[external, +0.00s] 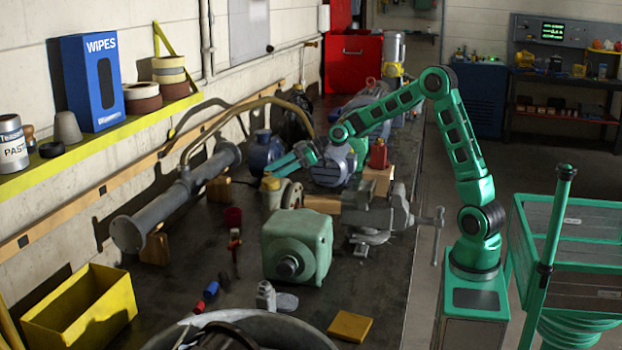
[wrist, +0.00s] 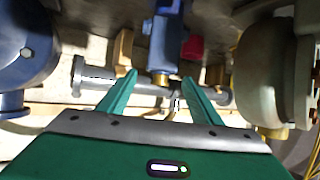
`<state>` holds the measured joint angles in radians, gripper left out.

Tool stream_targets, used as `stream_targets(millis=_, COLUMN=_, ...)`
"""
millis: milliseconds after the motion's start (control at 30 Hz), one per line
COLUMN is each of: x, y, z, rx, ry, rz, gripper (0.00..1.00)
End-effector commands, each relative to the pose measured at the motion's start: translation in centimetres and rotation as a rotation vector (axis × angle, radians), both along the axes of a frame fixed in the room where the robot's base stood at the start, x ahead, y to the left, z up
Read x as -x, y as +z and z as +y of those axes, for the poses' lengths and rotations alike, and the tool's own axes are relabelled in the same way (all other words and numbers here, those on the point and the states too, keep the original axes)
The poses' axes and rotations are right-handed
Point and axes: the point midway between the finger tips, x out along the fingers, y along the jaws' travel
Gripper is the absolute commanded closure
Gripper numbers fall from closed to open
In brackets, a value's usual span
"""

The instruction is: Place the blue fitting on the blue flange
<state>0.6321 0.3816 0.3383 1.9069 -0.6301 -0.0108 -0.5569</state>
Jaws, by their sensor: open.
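My gripper (wrist: 160,77) is open, its two green fingers spread apart. In the external view my gripper (external: 285,165) is over the middle of the bench, pointing toward the wall. A blue fitting (wrist: 165,42) with a brass end shows in the wrist view, lined up with the gap between the fingertips; whether it lies within the gap or beyond it I cannot tell. I cannot pick it out in the external view. A round blue body (wrist: 25,50), possibly the blue flange, is at the wrist view's left; a blue round part (external: 265,151) is beyond my gripper externally.
A pale valve body (wrist: 268,70) stands close on the wrist view's right; it also shows externally (external: 282,195). A grey flanged pipe (external: 170,205) runs along the wall. A green motor (external: 298,245) and a grey vise (external: 375,215) crowd the bench nearby.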

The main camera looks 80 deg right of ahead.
Motion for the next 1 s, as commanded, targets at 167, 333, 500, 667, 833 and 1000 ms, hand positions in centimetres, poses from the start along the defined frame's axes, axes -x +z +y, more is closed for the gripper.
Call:
stream_targets(millis=167, x=2.5, y=1.4, z=-1.5, rx=0.004, ry=-0.005, rz=-0.001, gripper=0.41)
stream_targets(millis=333, x=5.2, y=3.0, z=-2.9, rx=0.003, ry=-0.004, rz=-0.001, gripper=0.41)
stream_targets(millis=500, x=7.3, y=4.2, z=-4.0, rx=0.002, ry=-0.003, rz=-0.001, gripper=0.41)
stream_targets(millis=667, x=8.5, y=4.8, z=-4.6, rx=0.002, ry=-0.002, rz=-0.001, gripper=0.41)
stream_targets(millis=833, x=8.8, y=5.0, z=-4.7, rx=0.000, ry=-0.001, rz=0.000, gripper=0.41)
stream_targets(millis=1000, x=8.8, y=5.0, z=-4.7, rx=0.000, ry=-0.001, rz=0.000, gripper=0.41)
